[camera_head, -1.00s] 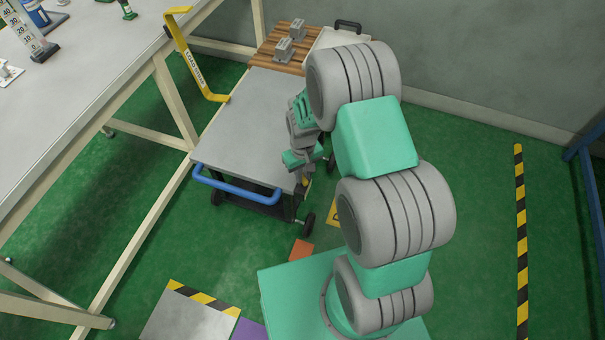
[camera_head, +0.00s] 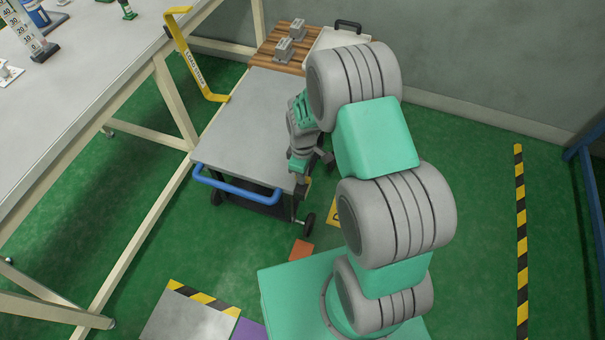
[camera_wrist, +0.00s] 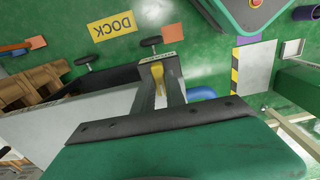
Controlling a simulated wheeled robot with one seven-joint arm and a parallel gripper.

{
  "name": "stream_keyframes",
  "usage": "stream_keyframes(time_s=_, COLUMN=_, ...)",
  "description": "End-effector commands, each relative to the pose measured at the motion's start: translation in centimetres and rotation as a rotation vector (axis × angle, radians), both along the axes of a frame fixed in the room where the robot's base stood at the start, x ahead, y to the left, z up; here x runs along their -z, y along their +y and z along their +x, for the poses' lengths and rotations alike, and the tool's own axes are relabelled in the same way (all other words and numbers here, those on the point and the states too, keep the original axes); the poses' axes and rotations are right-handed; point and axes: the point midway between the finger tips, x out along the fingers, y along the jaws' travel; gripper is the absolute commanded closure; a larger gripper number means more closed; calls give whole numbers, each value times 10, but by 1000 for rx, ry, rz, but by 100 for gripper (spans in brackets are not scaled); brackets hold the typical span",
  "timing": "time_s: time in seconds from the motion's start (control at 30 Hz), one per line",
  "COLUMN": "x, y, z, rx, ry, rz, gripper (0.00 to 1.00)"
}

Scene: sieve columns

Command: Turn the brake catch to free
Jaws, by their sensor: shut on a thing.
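The cart (camera_head: 245,125) has a grey top and stands beside the long workbench. The yellow brake catch (camera_wrist: 158,72) is at the cart's edge and shows between my fingers in the wrist view. My gripper (camera_wrist: 159,84) is shut on the catch, one grey finger on each side of it. In the head view my gripper (camera_head: 299,186) is at the cart's near right corner, and I cannot make out the catch there. The fingers and gripper body hide part of the catch, so its exact setting cannot be told.
A blue push handle (camera_head: 235,186) crosses the cart's near end. Grey blocks (camera_head: 284,49) sit on the cart's wooden far part. A yellow load stop (camera_head: 193,62) leans at the bench edge. A yellow DOCK sign (camera_wrist: 113,26) lies on the green floor.

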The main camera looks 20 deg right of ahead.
Motion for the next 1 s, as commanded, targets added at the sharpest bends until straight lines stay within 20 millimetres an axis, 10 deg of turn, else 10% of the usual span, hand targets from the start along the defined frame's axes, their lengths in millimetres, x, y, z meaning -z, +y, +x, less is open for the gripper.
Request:
stream_keyframes(time_s=0.53, x=0, y=0, z=0, rx=-28, ry=-1, rz=1, gripper=100)
stream_keyframes(time_s=0.57, x=0, y=0, z=0, rx=-28, ry=-1, rz=1, gripper=83)
stream_keyframes(time_s=0.8, x=0, y=0, z=0, rx=-27, ry=0, rz=0, gripper=63)
stream_keyframes(time_s=1.0, x=0, y=0, z=0, rx=-26, ry=0, rz=0, gripper=63)
